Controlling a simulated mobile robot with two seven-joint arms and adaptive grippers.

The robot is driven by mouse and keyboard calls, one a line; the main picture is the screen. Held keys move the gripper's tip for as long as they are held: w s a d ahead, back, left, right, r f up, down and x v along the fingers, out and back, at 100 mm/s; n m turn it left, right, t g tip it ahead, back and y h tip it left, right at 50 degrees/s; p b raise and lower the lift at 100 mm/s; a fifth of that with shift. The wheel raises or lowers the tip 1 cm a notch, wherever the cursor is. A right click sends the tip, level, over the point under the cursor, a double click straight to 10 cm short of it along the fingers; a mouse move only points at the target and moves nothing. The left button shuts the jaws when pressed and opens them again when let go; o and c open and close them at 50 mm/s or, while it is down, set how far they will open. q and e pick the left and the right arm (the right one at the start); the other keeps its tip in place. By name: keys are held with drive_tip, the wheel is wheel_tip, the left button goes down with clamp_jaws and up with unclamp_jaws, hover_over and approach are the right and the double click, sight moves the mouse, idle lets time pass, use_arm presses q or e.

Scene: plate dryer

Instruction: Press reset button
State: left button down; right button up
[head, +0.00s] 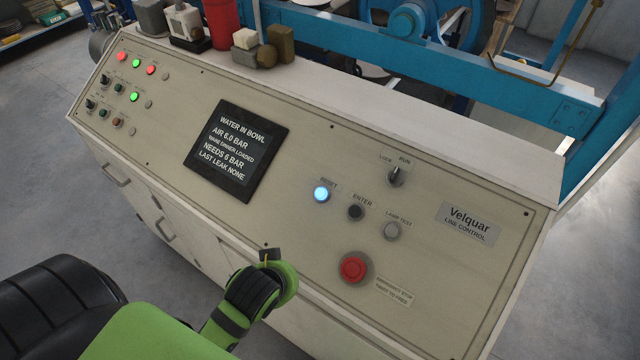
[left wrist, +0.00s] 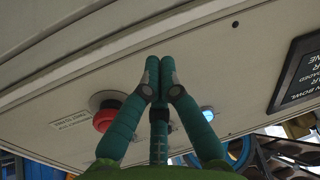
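The reset button (head: 321,194) is a round button lit blue-white, under a "RESET" label on the sloped beige control panel (head: 300,255). It also shows as a blue-white glow (left wrist: 207,113) beside a finger in the left wrist view. My left gripper (head: 270,256) is over the panel's lower edge, below and left of the button in the head view, and apart from it. In the left wrist view its teal fingers (left wrist: 159,76) meet at the tips with nothing visible between them. My right gripper is in neither view.
Near the reset button are the black enter button (head: 356,212), grey lamp test button (head: 392,231), lock/run switch (head: 396,176) and red emergency stop (head: 354,268). A display (head: 236,150) reads "WATER IN BOWL". Several small items (head: 265,47) stand on the console's top ledge.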

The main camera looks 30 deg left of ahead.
sight(321, 193)
use_arm(q)
drive_tip(key=w+a+r+n+t+y, duration=0.3)
drive_tip(key=w+r+n+t, duration=0.2)
drive_tip(key=w+r, duration=0.7)
wheel_tip(321, 193, up, 3)
drive_tip(key=t, duration=0.2)
drive_tip(key=shift+w+r+n+t+p, duration=0.15)
drive_tip(key=shift+w+n+t+p, duration=0.2)
drive_tip(key=shift+n+t, duration=0.05)
drive_tip(key=w+f+b, duration=0.1)
drive_tip(key=f+b, duration=0.1)
drive_tip(key=w+f+b, duration=0.1)
drive_tip(key=f+b, duration=0.1)
drive_tip(key=w+f+b, duration=0.1)
drive_tip(key=f+b, duration=0.1)
drive_tip(key=shift+w+d+f, duration=0.2)
drive_tip(key=shift+w+d, duration=0.05)
drive_tip(key=shift+d, duration=0.05)
drive_tip(key=shift+w+f+b, duration=0.5)
drive_tip(key=shift+f+b, duration=0.1)
drive_tip(key=shift+f, duration=0.1)
drive_tip(key=shift+w+d+f, duration=0.1)
drive_tip(key=shift+w+f, duration=0.1)
drive_tip(key=shift+f, duration=0.15)
